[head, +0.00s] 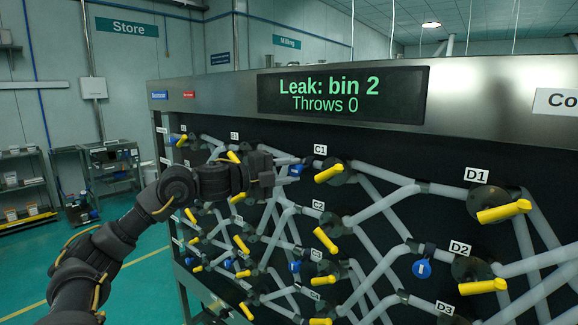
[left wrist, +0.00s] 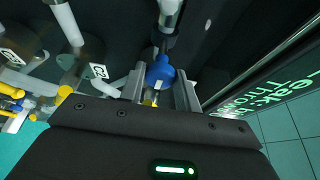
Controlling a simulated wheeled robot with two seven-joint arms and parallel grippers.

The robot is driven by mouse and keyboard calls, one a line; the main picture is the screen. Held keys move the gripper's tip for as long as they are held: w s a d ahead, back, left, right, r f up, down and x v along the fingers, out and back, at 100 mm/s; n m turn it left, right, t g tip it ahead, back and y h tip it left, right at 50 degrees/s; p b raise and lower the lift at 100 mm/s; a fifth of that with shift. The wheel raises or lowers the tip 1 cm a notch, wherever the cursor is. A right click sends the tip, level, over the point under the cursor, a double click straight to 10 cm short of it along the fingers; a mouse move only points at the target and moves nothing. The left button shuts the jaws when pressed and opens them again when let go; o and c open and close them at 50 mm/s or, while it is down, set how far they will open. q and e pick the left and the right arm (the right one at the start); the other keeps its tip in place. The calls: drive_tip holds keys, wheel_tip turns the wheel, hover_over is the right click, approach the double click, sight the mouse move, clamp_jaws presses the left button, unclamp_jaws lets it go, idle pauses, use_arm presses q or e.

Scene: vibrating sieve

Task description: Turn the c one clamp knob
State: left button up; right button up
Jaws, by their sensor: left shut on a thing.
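The blue C1 clamp knob (head: 296,170) sits on a grey tube just left of the C1 label (head: 320,150) and the yellow C1 handle (head: 329,173). My left gripper (head: 284,171) reaches it from the left, and its body hides part of the tubes behind. In the left wrist view, the blue knob (left wrist: 160,70) lies between the two fingers of my left gripper (left wrist: 160,88), which is shut on it. A small yellow bit shows below the knob between the fingers. My right gripper is in neither view.
The dark panel carries crossing grey tubes, several yellow handles such as D1 (head: 503,211), and other blue knobs, one near D2 (head: 422,268). A display (head: 342,94) above reads "Leak: bin 2, Throws 0". Shelves (head: 24,185) stand at the left, with open floor before them.

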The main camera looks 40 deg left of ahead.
use_arm(q)
drive_tip(key=shift+r+m+p, duration=0.1)
drive_tip(key=shift+m+p, duration=0.3)
drive_tip(key=shift+m, duration=0.1)
drive_tip(key=shift+g, duration=0.3)
drive_tip(key=o, duration=0.9)
drive_tip(key=shift+o, duration=0.2)
